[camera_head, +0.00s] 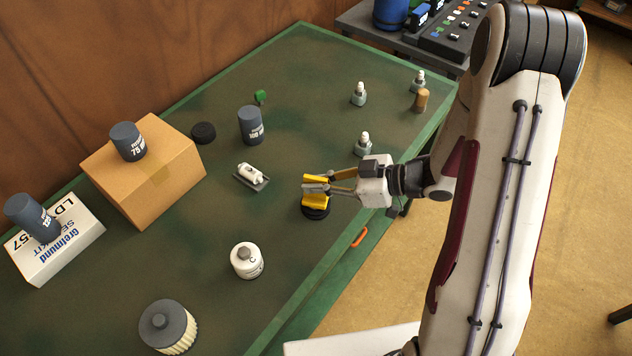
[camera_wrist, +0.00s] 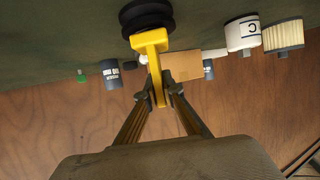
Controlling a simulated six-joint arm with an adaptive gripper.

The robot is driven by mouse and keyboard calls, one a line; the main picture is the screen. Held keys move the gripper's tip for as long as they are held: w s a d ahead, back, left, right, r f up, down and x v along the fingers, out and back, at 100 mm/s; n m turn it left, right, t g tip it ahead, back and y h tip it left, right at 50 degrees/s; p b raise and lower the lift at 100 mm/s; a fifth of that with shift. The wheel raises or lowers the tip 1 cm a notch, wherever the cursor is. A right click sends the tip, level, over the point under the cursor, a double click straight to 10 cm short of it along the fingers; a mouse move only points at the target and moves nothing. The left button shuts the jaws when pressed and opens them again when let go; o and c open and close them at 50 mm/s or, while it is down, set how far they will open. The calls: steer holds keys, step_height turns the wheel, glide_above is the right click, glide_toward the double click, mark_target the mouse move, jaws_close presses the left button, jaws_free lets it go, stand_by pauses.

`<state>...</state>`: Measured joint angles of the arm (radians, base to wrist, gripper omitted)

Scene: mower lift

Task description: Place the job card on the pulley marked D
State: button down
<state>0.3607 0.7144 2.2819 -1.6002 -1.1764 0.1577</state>
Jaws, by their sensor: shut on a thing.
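My gripper (camera_head: 317,188) is shut on a yellow piece (camera_head: 315,201), upright with a wider end in the wrist view (camera_wrist: 150,41). It may be the job card; I can read no writing on it. The yellow piece is over a black round grooved thing (camera_head: 316,212), which looks like a pulley and also shows in the wrist view (camera_wrist: 145,15). I cannot tell whether the two touch. Another black disc (camera_head: 203,132) lies farther back, beside the cardboard box. I see no letter D on either.
The green table (camera_head: 215,310) holds a white canister marked C (camera_head: 246,262), a ribbed filter (camera_head: 170,328), a small white part on a plate (camera_head: 252,176), a dark can (camera_head: 250,125), a cardboard box (camera_head: 165,190) and several small bottles. An orange handle (camera_head: 359,237) shows at the table's near edge.

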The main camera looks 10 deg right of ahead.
steer(key=shift+f, duration=0.1)
steer(key=c, duration=2.2)
jaws_free()
steer(key=shift+d+r, duration=0.15)
steer(key=shift+r, duration=0.05)
steer(key=shift+v, duration=5.8)
steer(key=shift+s+f, duration=0.1)
